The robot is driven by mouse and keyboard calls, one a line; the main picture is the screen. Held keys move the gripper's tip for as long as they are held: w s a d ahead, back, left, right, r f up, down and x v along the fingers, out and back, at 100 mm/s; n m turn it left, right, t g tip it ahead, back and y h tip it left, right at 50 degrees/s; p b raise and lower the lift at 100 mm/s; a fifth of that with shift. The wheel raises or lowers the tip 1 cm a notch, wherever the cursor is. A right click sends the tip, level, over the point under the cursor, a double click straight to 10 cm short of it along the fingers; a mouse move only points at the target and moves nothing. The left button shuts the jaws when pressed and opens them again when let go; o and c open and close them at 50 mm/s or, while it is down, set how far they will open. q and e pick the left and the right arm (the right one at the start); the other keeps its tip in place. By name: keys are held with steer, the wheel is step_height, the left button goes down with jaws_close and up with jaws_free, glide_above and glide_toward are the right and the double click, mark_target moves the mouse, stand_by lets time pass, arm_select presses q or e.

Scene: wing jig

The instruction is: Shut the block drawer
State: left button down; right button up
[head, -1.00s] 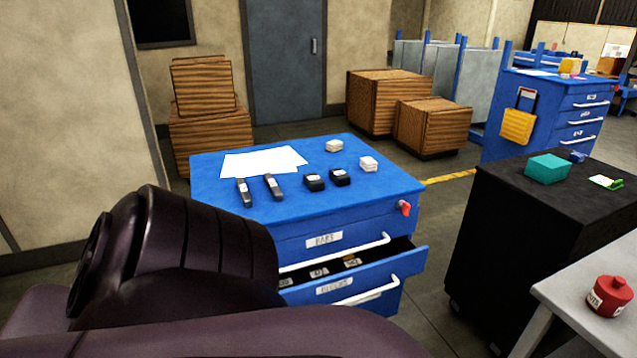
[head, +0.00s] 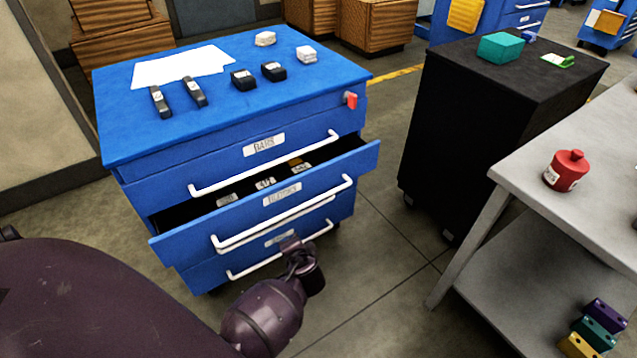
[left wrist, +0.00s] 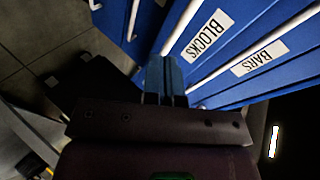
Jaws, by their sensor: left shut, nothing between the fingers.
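The block drawer (head: 327,187) is the blue drawer labelled BLOCKS, below the BARS drawer in the blue cabinet. It stands out from the cabinet, and its dark inside shows several labelled blocks. Its white handle (head: 240,240) runs along the front. My left gripper (head: 291,243) is shut and empty, just in front of and below that handle; I cannot tell whether it touches. In the left wrist view the shut fingers (left wrist: 165,75) point toward the drawer front, beside the BLOCKS label (left wrist: 207,35). My right gripper is out of view.
The BARS drawer (head: 225,165) above is shut, and a lower drawer (head: 245,270) sits beneath. Black bars, small boxes and white paper (head: 180,66) lie on the cabinet top (head: 120,125). A black cabinet (head: 450,130) and grey table (head: 540,180) stand right, with open floor between.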

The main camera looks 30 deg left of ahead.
arm_select(q)
steer(key=w+d+y+b, duration=0.1)
steer(key=w+y+b, duration=0.25)
steer(key=w, duration=0.45)
steer(key=y+b, duration=0.2)
steer(key=y, duration=0.2)
glide_toward(310, 176)
steer(key=x, duration=0.7)
steer(key=shift+w, duration=0.15)
steer(key=shift+a, duration=0.2)
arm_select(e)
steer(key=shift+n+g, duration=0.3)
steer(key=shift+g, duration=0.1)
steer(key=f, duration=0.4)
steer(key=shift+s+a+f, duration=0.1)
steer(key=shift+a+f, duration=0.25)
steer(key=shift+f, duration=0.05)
arm_select(q)
steer(key=shift+a, duration=0.1)
